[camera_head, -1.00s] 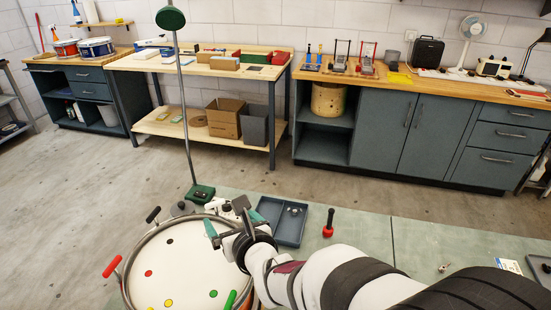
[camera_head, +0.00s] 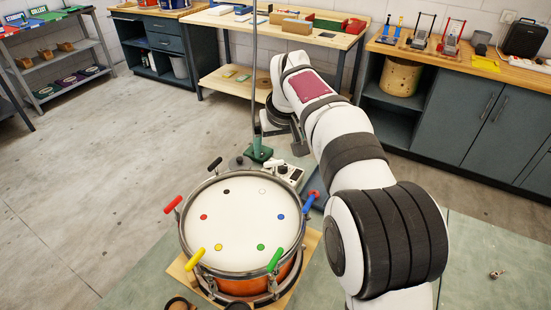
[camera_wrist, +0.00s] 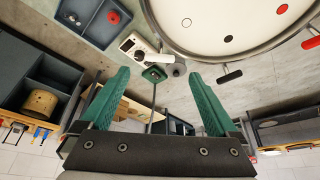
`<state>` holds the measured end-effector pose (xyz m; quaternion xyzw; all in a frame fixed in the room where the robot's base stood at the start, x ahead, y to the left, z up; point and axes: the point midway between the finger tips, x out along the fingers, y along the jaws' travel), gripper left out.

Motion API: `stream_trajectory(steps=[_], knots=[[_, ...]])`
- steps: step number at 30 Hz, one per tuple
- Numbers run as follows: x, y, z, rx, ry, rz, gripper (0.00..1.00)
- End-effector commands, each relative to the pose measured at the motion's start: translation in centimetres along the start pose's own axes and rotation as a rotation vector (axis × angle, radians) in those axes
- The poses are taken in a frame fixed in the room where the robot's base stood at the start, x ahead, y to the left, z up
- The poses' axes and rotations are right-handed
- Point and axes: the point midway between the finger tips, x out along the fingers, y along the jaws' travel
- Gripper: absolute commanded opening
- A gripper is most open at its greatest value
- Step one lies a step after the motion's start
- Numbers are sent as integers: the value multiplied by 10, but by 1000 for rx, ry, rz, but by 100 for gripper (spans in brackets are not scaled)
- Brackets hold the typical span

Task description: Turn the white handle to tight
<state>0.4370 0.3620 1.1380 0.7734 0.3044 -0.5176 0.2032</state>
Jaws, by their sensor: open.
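The drum (camera_head: 240,225) has a white head, coloured dots and coloured handles around its metal rim. In the wrist view, the white handle (camera_wrist: 164,57) lies near the white dot (camera_wrist: 186,22), at the rim (camera_wrist: 200,52). My gripper (camera_wrist: 158,75) is open, with its two green fingers spread on either side of the view and nothing between the tips. The white handle appears a little above the line of the fingertips in that picture, apart from them. In the head view my arm reaches past the drum's back right, and my fingers are not clear there.
A green stand base (camera_head: 258,153) with an upright pole and a white device (camera_head: 288,172) stand behind the drum. Black (camera_head: 215,164), red (camera_head: 172,205), yellow (camera_head: 195,260), green (camera_head: 274,260) and blue (camera_head: 310,203) handles surround the rim. Open floor lies left.

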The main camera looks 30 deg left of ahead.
Motion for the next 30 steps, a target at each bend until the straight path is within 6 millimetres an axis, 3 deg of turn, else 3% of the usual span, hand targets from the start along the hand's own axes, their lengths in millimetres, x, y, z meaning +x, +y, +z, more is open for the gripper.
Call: stream_trajectory(steps=[3, 9, 20, 30], knots=[[33, 0, 1, -1, -3, 0, 95], [65, 0, 0, 0, 0, -1, 95], [72, 0, 0, -1, 2, -1, 95], [72, 0, 0, -2, 1, -1, 34]])
